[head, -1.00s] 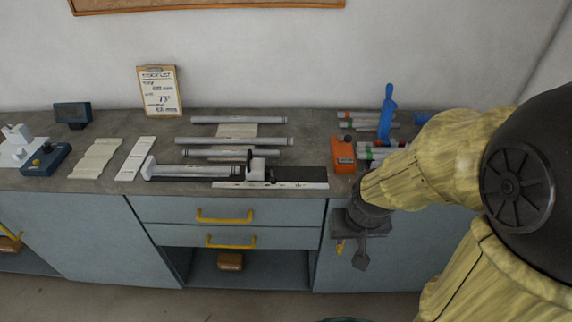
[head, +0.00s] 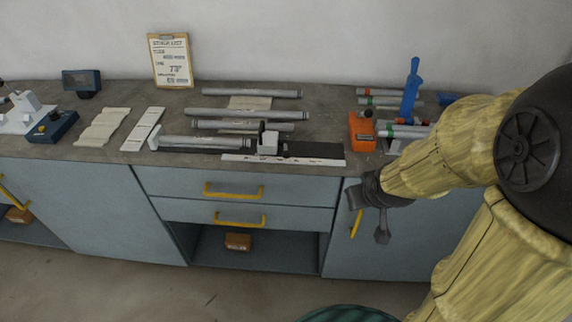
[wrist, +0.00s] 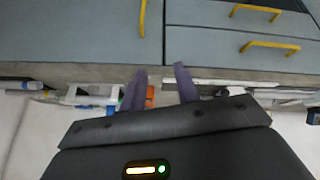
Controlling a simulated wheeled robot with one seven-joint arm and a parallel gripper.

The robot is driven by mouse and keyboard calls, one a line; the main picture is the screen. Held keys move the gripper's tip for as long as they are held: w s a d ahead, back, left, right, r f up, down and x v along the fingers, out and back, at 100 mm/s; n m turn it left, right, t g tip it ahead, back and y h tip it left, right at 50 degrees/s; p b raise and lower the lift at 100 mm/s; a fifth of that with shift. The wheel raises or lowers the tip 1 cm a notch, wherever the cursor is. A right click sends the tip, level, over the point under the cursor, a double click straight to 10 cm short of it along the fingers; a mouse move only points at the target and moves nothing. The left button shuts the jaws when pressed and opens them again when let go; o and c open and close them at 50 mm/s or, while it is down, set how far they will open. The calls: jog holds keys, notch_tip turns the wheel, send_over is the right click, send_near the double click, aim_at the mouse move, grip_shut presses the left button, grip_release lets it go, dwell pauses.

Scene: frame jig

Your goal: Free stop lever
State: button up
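The jig on the counter has a dark rail with a white stop block (head: 268,144) and a small black upright piece (head: 262,130) at its left side, which looks like the stop lever. A grey tube (head: 205,142) lies along the jig to the left of the block. Whether the lever is clamped cannot be told. My gripper (head: 382,236) hangs in front of the right cabinet door, below the counter's front edge, to the right of the jig and apart from it. In the wrist view its two purple-grey fingers (wrist: 160,86) stand apart with nothing held between them.
An orange device (head: 362,131) and a blue upright tool (head: 411,90) stand right of the jig. Several grey tubes (head: 250,114) lie behind it. A yellow door handle (head: 356,224) is close to my gripper. A clipboard (head: 171,61) leans on the wall.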

aim_at(286, 152)
jog(key=w+a+f+n+t+y+b, duration=0.7)
jog(key=f+n+t+y+b, duration=0.3)
jog(key=b, duration=1.6)
jog(key=a+n+y, duration=0.1)
jog(key=n+y, duration=0.2)
jog(key=n, duration=0.1)
jog(key=shift+a+f, duration=0.3)
jog(key=shift+f, duration=0.1)
jog(key=shift+r, duration=0.1)
jog(key=p+x, duration=0.2)
jog(key=x, duration=0.6)
jog(key=p+x, duration=0.2)
jog(key=x, duration=0.7)
jog(key=shift+w+r+p, duration=0.1)
jog(key=shift+r+p, duration=0.15)
jog(key=shift+p, duration=0.1)
